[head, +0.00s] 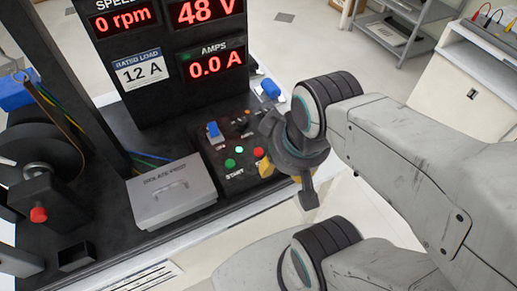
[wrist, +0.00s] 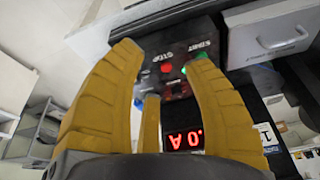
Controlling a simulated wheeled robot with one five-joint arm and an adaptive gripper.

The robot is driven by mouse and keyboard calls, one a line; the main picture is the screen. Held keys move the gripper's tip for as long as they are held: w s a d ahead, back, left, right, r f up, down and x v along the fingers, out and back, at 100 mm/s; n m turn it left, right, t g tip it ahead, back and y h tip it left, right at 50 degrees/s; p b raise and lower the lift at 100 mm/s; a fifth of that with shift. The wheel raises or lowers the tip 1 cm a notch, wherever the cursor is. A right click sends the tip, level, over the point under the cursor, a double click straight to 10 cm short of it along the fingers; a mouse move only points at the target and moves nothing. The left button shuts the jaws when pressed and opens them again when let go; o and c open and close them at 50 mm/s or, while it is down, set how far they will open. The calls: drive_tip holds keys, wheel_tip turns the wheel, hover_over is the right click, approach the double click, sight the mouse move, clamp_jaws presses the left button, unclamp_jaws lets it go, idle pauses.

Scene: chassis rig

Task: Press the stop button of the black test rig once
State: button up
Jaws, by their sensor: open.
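The black test rig's control box (head: 222,180) has a red stop button (head: 258,152) at its right, beside the green start button (head: 230,163). In the wrist view the red button (wrist: 167,67) shows between my fingers, under the STOP label, with the green button (wrist: 201,54) to its right. My gripper (head: 281,172) hangs at the right edge of the control box, close to the red button, and partly hides that side. In the wrist view my gripper (wrist: 160,54) is open and empty, its yellow fingers spread. Contact with the button cannot be made out.
The display panel (head: 170,40) behind reads 0 rpm, 48 V and 0.0 A.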

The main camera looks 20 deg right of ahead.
clamp_jaws()
drive_tip(key=c, duration=0.8)
unclamp_jaws()
drive_tip(key=shift+c, duration=0.2)
